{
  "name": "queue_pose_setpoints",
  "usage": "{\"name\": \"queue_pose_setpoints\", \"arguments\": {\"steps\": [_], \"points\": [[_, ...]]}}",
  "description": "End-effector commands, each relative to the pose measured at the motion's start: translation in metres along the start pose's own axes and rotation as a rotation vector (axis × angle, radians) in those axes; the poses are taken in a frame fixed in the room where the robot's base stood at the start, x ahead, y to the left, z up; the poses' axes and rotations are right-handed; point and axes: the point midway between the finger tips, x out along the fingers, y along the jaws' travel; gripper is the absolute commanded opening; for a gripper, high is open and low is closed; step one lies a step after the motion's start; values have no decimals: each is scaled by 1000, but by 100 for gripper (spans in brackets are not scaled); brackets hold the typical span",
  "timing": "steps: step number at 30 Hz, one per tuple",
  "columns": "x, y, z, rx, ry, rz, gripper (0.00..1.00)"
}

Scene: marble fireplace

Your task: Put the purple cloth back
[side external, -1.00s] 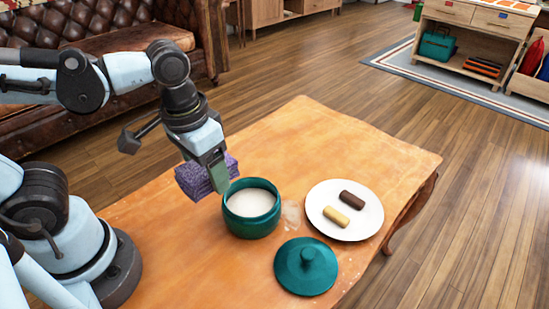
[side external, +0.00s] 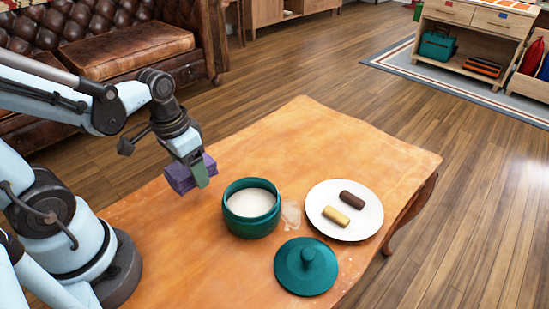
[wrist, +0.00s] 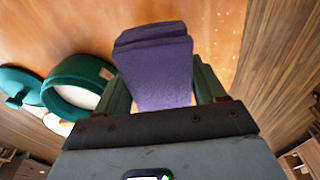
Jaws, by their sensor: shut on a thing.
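The folded purple cloth (side external: 183,178) is held in my gripper (side external: 199,172), left of the green pot in the side view. My gripper is shut on it. In the wrist view the cloth (wrist: 155,70) sits between the two green fingers (wrist: 160,95) and stretches out beyond them. The cloth looks close to the table top; I cannot tell whether it touches it.
The wooden table (side external: 300,130) holds an open teal pot (side external: 232,218) with white contents, its teal lid (side external: 305,268), and a white plate (side external: 368,228) with a brown bar (side external: 352,199) and a yellowish bar (side external: 336,216). A pale smear (side external: 291,213) lies beside the pot. The table's far part is clear.

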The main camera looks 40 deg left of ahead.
Motion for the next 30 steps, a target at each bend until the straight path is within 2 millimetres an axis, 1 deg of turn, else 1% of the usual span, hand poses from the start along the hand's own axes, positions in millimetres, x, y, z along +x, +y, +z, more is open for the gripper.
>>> {"name": "queue_pose_setpoints", "arguments": {"steps": [3, 7, 11, 22, 30], "points": [[7, -10, -3, -2, 0, 0, 41], [11, -15, -4, 0, 0, 1, 41], [14, -16, -4, 2, 0, 1, 41], [45, -16, -1, 1, 2, 1, 41], [51, -16, 0, 1, 2, 1, 41]]}}
